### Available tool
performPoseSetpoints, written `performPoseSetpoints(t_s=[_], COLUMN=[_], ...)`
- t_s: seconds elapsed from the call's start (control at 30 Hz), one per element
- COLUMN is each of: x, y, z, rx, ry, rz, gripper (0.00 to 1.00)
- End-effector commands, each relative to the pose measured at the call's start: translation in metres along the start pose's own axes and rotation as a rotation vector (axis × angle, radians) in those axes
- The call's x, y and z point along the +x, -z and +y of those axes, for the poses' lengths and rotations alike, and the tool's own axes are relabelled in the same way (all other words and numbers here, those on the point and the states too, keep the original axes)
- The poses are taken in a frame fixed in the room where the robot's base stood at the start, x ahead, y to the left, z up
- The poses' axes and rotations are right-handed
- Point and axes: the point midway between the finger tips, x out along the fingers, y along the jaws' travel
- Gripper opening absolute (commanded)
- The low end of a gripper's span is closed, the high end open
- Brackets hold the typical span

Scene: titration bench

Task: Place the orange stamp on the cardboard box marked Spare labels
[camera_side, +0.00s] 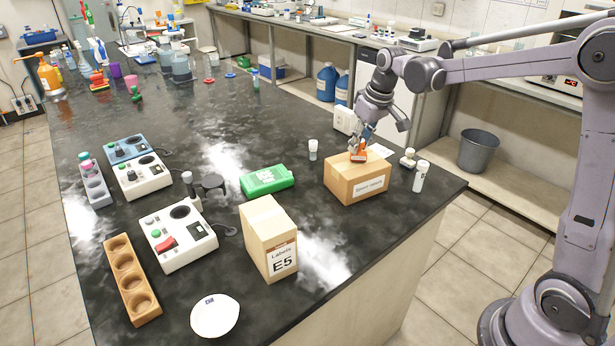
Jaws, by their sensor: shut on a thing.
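The orange stamp (358,157) is at the top of a cardboard box (345,187) near the right end of the black bench. The box bears a white label on its front that seems to read "Spare labels", though the print is small. My gripper (358,148) points down above the box and is shut on the orange stamp. The stamp's underside is at or very near the box top; I cannot tell whether they touch. The gripper's fingers hide part of the stamp.
A green package (267,180) and a box marked Labels E5 (268,240) stand to the left. A white cup (313,150), a pale stamp (408,158) and a white bottle (421,176) stand close to the cardboard box. The bench's right edge is near.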

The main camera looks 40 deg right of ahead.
Motion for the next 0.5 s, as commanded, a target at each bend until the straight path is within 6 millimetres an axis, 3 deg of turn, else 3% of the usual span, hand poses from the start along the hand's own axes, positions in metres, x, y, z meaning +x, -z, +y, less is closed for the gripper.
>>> performPoseSetpoints(t_s=[0.43,0.47,0.5], x=[0.0065,0.0064,0.0063], y=[-0.002,-0.0021,-0.002], z=[0.0003,0.0003,0.0003], rx=[0.0,0.0,0.0], ry=[0.0,0.0,0.0], rz=[0.0,0.0,0.0], gripper=[0.0,0.29,0.41])
